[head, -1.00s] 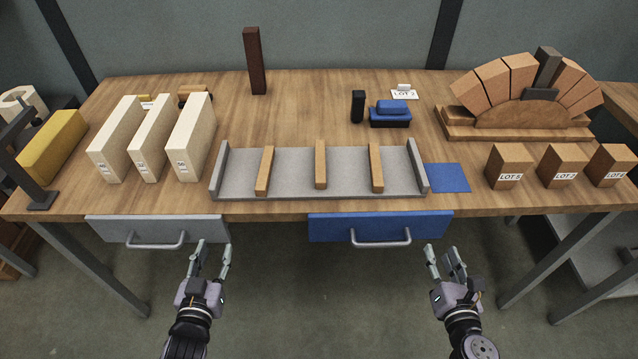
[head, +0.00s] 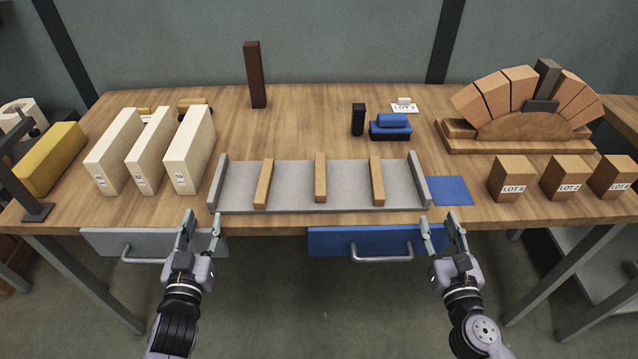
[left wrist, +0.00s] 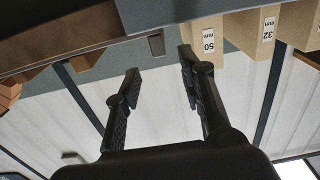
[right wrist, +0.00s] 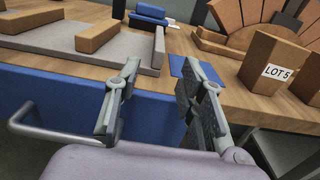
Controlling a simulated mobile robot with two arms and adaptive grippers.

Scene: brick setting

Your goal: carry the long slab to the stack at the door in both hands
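A long grey slab-like piece (head: 348,182) with raised ends lies on the workbench (head: 285,130) near its front edge. Several short wooden bars (head: 320,178) lie across it. Its right part shows in the right wrist view (right wrist: 135,45). My left gripper (head: 201,222) is open and empty at the bench's front edge, just in front of the piece's left end. My right gripper (head: 441,225) is open and empty in front of its right end, near the blue mat (head: 452,190). Neither gripper touches the piece. No door or stack beside one is in view.
Cream blocks (head: 190,150) stand left of the grey piece. LOT-labelled blocks (head: 512,180) and a brick arch (head: 520,105) are at right. A grey drawer (head: 105,243) and a blue drawer (head: 330,240) with protruding handles are under the front edge.

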